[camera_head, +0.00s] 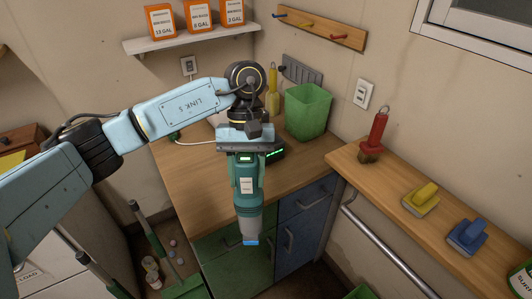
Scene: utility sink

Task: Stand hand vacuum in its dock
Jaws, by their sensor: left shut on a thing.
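My left gripper (245,148) hangs from the arm coming in from the left and is shut on the hand vacuum (246,183). The vacuum has a green body with a white label and a clear grey nozzle with a blue tip. It points downward, roughly upright, in front of the counter's front edge in the picture. A dark piece with green lights (276,153) shows just right of the gripper; it looks like the dock on the counter, mostly hidden behind gripper and vacuum. My right gripper is not in view.
The wooden counter (190,170) holds a green bin (307,110) and a yellow-handled tool (273,100) at the back. A white cable (196,143) crosses the counter's left side.

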